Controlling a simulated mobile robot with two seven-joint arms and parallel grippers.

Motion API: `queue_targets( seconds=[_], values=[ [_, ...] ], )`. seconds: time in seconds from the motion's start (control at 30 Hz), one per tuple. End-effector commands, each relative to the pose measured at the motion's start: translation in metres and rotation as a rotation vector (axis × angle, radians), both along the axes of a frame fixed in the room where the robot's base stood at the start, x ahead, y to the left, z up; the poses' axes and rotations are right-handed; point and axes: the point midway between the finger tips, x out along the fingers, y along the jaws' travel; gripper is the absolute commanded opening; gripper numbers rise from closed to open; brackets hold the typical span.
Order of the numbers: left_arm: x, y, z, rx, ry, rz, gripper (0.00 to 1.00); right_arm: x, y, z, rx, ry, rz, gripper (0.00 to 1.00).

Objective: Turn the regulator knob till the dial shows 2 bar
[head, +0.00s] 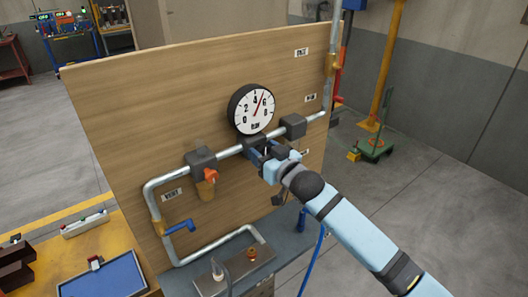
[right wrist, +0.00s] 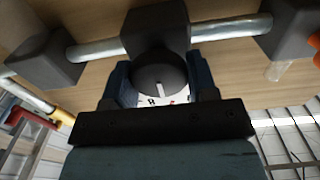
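The round dial (head: 251,110) is on the upright wooden board, white-faced with a black rim. Its red needle points up and slightly right, between 4 and 6. The regulator body (right wrist: 155,25) is a dark block on the pipe. Its round dark knob (right wrist: 160,72) has a white line on it and faces my right wrist camera. My right gripper (head: 262,150) is at the regulator below the dial. In the right wrist view its two blue fingers (right wrist: 161,85) flank the knob closely and appear to press its sides. In the head view the gripper hides the knob. My left gripper is out of view.
A blue tray (head: 105,278) lies on the yellow bench at lower left. Open floor is on the right.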

Motion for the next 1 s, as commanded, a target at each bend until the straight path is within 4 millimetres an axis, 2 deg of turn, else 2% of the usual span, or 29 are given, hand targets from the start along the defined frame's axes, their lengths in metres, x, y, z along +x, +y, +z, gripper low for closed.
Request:
queue_targets(
  seconds=[0.27,0.47,1.0],
  values=[
    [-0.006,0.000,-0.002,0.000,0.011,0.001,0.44,0.000,0.000,0.000,-0.026,-0.018,0.000,0.29],
    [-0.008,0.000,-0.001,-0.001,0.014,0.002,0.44,0.000,0.000,0.001,-0.108,-0.077,0.000,0.29],
    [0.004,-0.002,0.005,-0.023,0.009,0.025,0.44,-0.001,0.002,0.000,-0.505,-0.367,0.001,0.29]
  ],
)
